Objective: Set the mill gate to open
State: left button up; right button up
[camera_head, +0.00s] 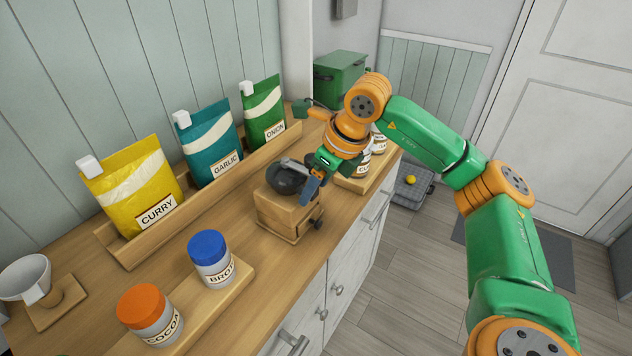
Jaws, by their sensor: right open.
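The mill (283,213) is a wooden box with a dark round bowl (283,182) on top. It stands on the counter near its front edge, with a small dark knob (317,223) low on its right side. My right gripper (301,176) is open above the mill's right part, its fingers close to the bowl. I cannot tell whether they touch it. No gate can be clearly made out; the gripper hides part of the mill's top. My left gripper is not in view.
Curry (133,184), garlic (210,142) and onion (264,112) packets stand in a wooden rack behind. Blue-lidded (210,258) and orange-lidded (150,312) jars stand at the front left. More jars on a wooden stand (362,179) are right of the mill. A green box (340,72) is at the back.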

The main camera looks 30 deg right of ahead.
grip_shut()
dwell(1.4)
